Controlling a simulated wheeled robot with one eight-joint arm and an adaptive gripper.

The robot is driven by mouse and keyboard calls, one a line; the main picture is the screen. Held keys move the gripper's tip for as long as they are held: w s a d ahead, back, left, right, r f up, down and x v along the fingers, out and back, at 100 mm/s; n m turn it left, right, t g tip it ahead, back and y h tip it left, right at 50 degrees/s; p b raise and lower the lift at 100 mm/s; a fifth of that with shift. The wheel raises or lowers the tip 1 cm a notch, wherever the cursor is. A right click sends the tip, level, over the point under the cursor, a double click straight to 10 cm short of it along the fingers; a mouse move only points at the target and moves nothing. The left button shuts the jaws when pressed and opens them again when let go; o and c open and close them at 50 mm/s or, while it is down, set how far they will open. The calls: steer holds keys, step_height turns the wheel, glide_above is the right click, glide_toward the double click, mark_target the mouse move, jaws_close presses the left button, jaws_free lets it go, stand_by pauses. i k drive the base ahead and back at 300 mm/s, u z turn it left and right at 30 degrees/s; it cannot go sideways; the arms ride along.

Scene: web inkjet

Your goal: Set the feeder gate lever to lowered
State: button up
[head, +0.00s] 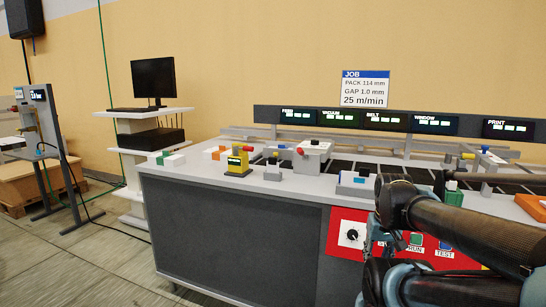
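No lever carries a readable "feeder gate" label. Several small fittings stand at the left end of the machine top, near the FEED display (299,116). My arm's dark links fill the lower right; I see no gripper fingers.
The grey machine (235,235) has a red panel (338,220) with a dial (351,234) and buttons, partly behind my arm. A JOB sign (365,88) hangs on the wall. A white stand with a monitor (153,78) is at left. The floor at lower left is clear.

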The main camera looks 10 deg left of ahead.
mark_target(299, 150)
steer(key=u, duration=2.35)
steer(key=k, duration=1.25)
steer(key=z, duration=1.25)
steer(key=i, duration=1)
